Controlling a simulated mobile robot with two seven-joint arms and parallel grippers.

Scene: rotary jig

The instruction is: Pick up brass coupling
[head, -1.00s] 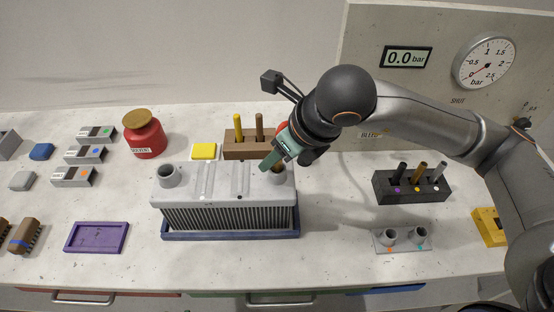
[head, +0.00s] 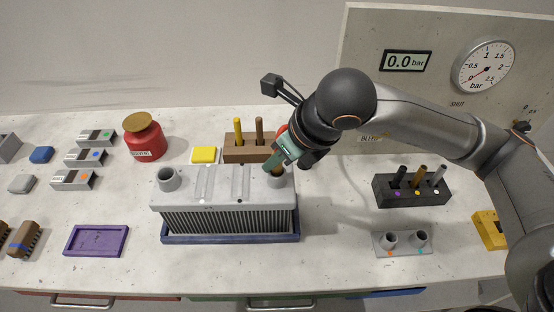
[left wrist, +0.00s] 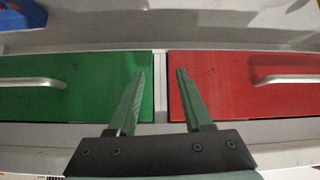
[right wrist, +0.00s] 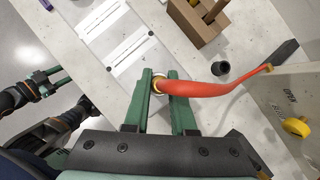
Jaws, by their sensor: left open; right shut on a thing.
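The brass coupling (right wrist: 157,86) shows as a brass ring between the fingertips in the right wrist view, at the end of an orange-red hose (right wrist: 205,88). My right gripper (right wrist: 160,82) is shut on it, and the fingers hide part of it. In the head view the brass piece (head: 276,170) shows below my right gripper (head: 283,158), at the right port of the grey finned block (head: 225,190). I cannot tell how deep it sits there. My left gripper (left wrist: 158,75) is open and empty in front of the green and red drawers.
A brown block with pegs (head: 250,153) stands just behind the grey block. A red jar (head: 146,140), yellow pad (head: 204,155) and purple tray (head: 97,240) lie left. A black peg block (head: 410,188) and grey two-socket plate (head: 402,242) stand right, with clear bench between.

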